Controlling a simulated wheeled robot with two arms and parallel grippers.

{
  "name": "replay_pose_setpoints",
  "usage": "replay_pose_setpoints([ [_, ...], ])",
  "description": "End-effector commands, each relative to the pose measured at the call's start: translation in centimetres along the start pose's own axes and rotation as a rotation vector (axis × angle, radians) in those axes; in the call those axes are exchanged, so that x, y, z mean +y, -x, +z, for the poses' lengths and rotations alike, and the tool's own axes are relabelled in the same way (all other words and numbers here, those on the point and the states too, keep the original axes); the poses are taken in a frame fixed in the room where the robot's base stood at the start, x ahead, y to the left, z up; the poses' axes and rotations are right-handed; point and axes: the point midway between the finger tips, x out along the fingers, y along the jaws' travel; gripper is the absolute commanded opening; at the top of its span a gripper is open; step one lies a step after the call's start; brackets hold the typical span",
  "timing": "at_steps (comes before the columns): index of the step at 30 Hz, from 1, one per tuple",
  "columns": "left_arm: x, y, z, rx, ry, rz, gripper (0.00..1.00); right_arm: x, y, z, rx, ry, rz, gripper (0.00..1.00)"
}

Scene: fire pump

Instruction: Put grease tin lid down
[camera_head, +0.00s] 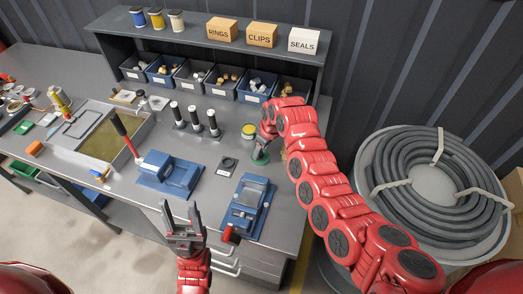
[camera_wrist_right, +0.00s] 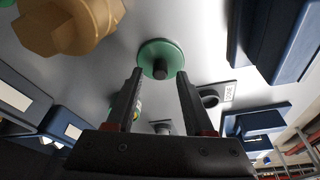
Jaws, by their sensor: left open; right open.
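The grease tin lid, a green disc with a dark knob (camera_wrist_right: 160,55), lies on the grey bench in the right wrist view, just beyond my fingertips. Its green edge shows in the head view (camera_head: 260,158), partly hidden by my right gripper. My right gripper (camera_wrist_right: 160,74) is open, its two fingers apart and nothing held between them. A small tin with a yellow-green top (camera_head: 248,131) stands just behind and left of it in the head view. My left gripper (camera_head: 180,212) is open and empty in front of the bench's near edge.
Blue fixtures (camera_head: 170,174) and (camera_head: 248,207) sit near the front of the bench, with a small dark ring plate (camera_head: 227,166) between them. Black-and-white cylinders (camera_head: 196,119) stand behind. Parts bins (camera_head: 223,82) line the back. A hose drum (camera_head: 433,185) stands right of the bench.

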Motion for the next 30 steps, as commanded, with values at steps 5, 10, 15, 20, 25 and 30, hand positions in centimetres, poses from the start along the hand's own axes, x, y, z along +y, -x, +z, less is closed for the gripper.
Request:
replay_pose_setpoints([
  [5, 0.1, 1.0, 0.2, 0.0, 0.0, 0.0, 0.55, 0.1, 1.9, 0.0, 0.006, -0.003, 0.002, 0.53],
  [10, 0.1, 2.3, 0.4, 0.0, 0.0, 0.0, 0.55, 0.0, 5.1, 0.0, 0.006, -0.002, 0.001, 0.53],
  [15, 0.1, 2.8, 0.5, -0.001, 0.0, 0.0, 0.55, 0.2, 9.1, 0.1, 0.002, -0.005, 0.0, 0.53],
  [20, 0.1, 2.3, 0.4, 0.0, 0.0, 0.0, 0.55, 0.1, 10.6, 0.1, 0.003, -0.006, -0.004, 0.53],
  [25, 0.1, 2.2, 0.4, 0.0, 0.0, 0.0, 0.55, 0.0, 11.3, 0.1, 0.001, -0.003, -0.003, 0.53],
  [30, 0.1, 2.2, 0.4, 0.0, 0.0, 0.0, 0.55, 0.0, 11.4, 0.1, 0.0, -0.003, -0.002, 0.53],
])
